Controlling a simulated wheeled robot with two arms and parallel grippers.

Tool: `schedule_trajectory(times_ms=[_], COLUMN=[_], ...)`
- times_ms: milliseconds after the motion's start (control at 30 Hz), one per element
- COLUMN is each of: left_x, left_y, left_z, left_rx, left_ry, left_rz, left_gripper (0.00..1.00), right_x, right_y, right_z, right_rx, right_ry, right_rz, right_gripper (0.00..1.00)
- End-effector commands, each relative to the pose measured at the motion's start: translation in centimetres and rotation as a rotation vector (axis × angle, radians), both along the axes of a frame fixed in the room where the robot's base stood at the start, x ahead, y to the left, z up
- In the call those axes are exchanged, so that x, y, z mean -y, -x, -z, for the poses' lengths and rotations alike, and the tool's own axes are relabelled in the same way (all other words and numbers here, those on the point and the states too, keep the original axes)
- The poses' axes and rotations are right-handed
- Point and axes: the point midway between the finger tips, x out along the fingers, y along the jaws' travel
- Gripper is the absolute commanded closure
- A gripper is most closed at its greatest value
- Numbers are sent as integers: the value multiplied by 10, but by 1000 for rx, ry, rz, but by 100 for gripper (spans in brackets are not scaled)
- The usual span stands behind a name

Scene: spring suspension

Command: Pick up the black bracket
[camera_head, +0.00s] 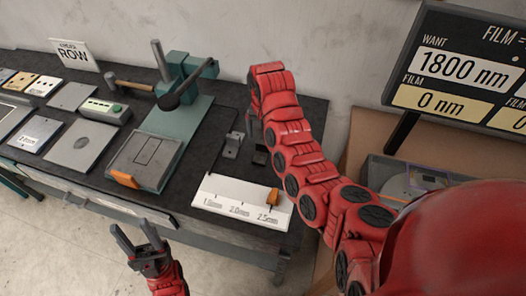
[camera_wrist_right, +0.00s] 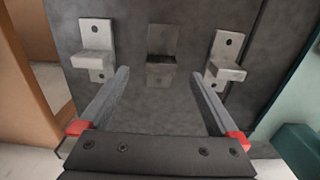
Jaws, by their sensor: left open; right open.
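The black bracket (camera_wrist_right: 161,52) lies on the dark bench top in the right wrist view, between two silver brackets (camera_wrist_right: 97,48) (camera_wrist_right: 226,58). In the head view a dark piece that looks like it (camera_head: 260,157) sits beside a silver bracket (camera_head: 233,145), partly hidden by my right arm. My right gripper (camera_wrist_right: 160,75) is open and empty, with its fingertips on either side of the black bracket's lower edge in the picture; the height gap is hard to tell. My left gripper (camera_head: 131,226) is open and empty, in front of the bench.
A white gauge board (camera_head: 240,203) with an orange slider (camera_head: 273,197) lies at the bench's front. A green press (camera_head: 180,110) and a grey plate (camera_head: 147,157) stand left of the brackets. A display screen (camera_head: 455,75) stands at right. Bare bench shows around the brackets.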

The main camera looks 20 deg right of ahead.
Motion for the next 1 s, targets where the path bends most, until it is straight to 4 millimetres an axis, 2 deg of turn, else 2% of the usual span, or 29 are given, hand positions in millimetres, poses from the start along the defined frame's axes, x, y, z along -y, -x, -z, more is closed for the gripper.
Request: schedule_trajectory(times_ms=[100,233,433,633,967,1000], left_x=[0,0,0,0,0,0], left_y=[0,0,0,0,0,0], left_z=[3,-5,-25,-30,-30,-30], left_rx=[0,0,0,0,0,0], left_ry=[0,0,0,0,0,0], left_rz=[0,0,0,0,0,0], left_gripper=[50,50,50,50,50,50], right_x=[0,0,1,0,0,0], right_y=[0,0,-1,-2,-3,-3], right_z=[6,10,32,53,58,58], right_rx=[1,-3,-6,-4,1,1], right_ry=[2,2,1,0,-1,-1], right_rz=[0,-1,-1,-1,0,0], right_gripper=[3,3,3,3,3,10])
